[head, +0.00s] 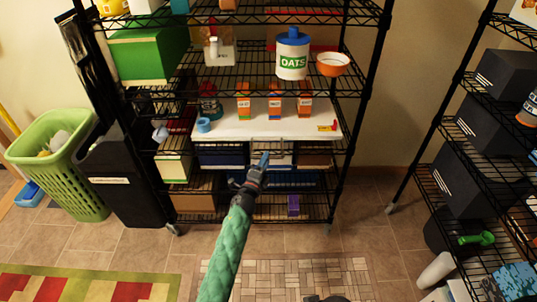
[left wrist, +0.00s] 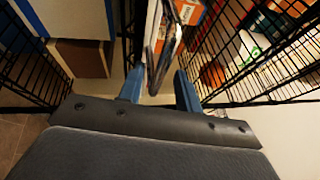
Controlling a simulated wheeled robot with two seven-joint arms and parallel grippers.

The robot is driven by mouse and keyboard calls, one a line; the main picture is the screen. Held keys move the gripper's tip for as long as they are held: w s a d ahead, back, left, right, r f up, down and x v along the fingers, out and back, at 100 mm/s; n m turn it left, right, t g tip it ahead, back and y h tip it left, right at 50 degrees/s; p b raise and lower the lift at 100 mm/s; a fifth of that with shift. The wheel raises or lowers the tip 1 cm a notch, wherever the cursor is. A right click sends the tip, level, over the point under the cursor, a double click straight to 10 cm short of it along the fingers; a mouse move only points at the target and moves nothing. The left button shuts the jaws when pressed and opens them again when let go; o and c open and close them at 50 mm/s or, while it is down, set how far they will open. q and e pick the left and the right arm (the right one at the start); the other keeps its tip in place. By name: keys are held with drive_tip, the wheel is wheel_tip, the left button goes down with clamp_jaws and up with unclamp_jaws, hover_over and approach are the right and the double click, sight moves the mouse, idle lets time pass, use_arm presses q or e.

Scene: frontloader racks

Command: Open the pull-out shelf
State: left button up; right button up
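The pull-out shelf (head: 231,127) is a white board in the middle of the black wire rack. A small handle (head: 269,141) shows at the middle of its front edge. My left gripper (head: 264,158) is just in front of and below that edge. In the left wrist view its two blue fingers (left wrist: 158,92) are apart. A thin grey piece shows between or behind them, and I cannot tell whether they touch it. My right gripper is not in view; only a dark shape shows at the bottom edge of the head view.
A green laundry basket (head: 60,165) stands at the left, and another black rack (head: 430,180) at the right. Floor in front is clear.

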use_arm(q)
drive_tip(key=shift+x, duration=2.05)
clamp_jaws()
